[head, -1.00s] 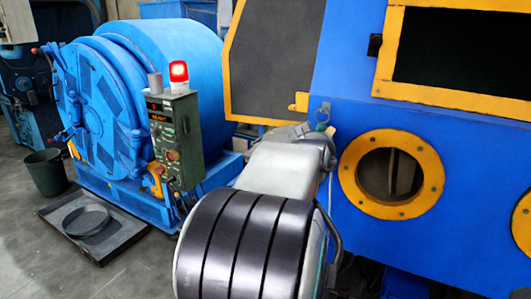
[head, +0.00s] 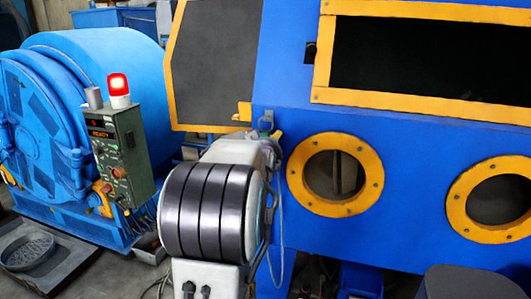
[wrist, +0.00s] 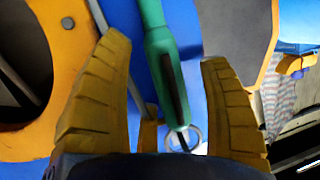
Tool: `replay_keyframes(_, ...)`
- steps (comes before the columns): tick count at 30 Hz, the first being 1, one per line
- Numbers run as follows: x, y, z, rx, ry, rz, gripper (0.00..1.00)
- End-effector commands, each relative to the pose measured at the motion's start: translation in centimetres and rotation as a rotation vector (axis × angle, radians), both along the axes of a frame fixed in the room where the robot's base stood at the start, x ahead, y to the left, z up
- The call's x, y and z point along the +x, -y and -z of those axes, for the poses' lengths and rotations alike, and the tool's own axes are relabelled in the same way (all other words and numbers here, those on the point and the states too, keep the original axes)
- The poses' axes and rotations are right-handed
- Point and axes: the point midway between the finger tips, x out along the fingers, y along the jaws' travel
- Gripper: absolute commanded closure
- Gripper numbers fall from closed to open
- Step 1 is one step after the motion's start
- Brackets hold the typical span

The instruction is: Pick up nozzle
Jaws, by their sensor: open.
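The nozzle (wrist: 161,50) is a green, rod-like tool with a dark strip and a metal ring at its lower end in the wrist view. It lies between the two yellow-brown ribbed fingers of my gripper (wrist: 166,55), which is open. I see a gap between the nozzle and each finger. In the head view the nozzle (head: 266,122) is small, against the blue cabinet wall just above the end of my arm. My arm hides most of the gripper there.
The blue cabinet (head: 410,130) has yellow-rimmed round ports (head: 370,185) and a yellow-framed window. An open yellow-edged door (head: 205,75) stands left of the nozzle. A blue drum machine (head: 110,60) and a green control box (head: 122,150) with a lit red lamp are further left.

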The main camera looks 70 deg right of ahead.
Motion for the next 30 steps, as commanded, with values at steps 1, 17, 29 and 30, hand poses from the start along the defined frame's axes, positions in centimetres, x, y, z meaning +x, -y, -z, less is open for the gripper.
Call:
replay_keyframes(1, 0.05, 0.21, 0.04, 0.001, 0.0, 0.0, 0.3)
replay_keyframes(17, 0.09, 0.34, 0.14, 0.0, 0.0, 0.0, 0.48)
replay_keyframes(29, 0.08, 0.34, 0.14, 0.0, 0.0, 0.0, 0.84)
replay_keyframes(30, 0.08, 0.34, 0.14, 0.0, 0.0, 0.0, 0.87)
